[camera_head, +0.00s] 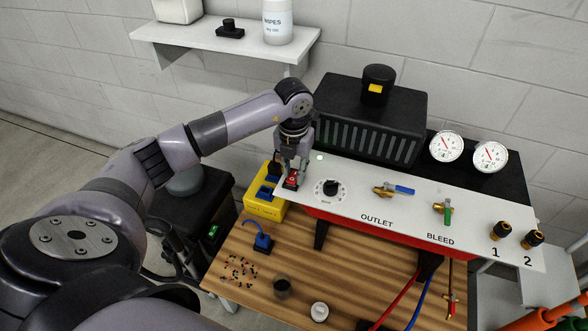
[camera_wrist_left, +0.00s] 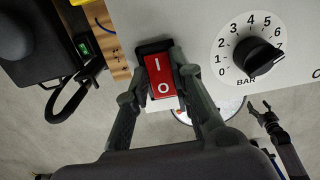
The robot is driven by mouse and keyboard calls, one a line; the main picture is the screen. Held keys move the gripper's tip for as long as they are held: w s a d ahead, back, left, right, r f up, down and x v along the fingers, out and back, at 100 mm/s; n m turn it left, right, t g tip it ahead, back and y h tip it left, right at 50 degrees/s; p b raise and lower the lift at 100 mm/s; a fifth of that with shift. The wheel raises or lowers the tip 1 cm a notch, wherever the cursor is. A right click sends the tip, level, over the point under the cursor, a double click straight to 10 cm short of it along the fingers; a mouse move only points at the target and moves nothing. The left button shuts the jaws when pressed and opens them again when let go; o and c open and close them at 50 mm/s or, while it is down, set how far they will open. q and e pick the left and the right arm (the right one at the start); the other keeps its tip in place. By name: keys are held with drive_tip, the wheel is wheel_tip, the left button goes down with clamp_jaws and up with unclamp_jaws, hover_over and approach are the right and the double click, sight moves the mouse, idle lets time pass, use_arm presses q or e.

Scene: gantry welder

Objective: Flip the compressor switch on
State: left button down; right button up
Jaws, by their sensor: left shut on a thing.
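The compressor switch (camera_head: 291,179) is a red rocker in a black frame at the left end of the white panel (camera_head: 345,208). In the left wrist view the red rocker (camera_wrist_left: 162,82) shows a white I at the top and a white O at the bottom. My left gripper (camera_head: 293,172) is at the switch, with one finger on each side of the rocker's lower part. In the left wrist view the left gripper (camera_wrist_left: 158,100) is shut on the switch. Which end of the rocker is pressed in is hard to tell.
Right of the switch is a black pressure knob (camera_head: 331,188), then a blue-handled outlet valve (camera_head: 398,189) and a green-handled bleed valve (camera_head: 446,212). A black compressor housing (camera_head: 370,115) and two gauges stand behind. A yellow box (camera_head: 262,205) is at the left; a wooden bench (camera_head: 300,265) lies in front.

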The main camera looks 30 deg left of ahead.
sight(294, 176)
use_arm(q)
drive_tip(key=c, duration=1.4)
unclamp_jaws()
wheel_tip(294, 176, up, 12)
drive_tip(key=shift+s, duration=0.15)
drive_tip(key=shift+d, duration=0.1)
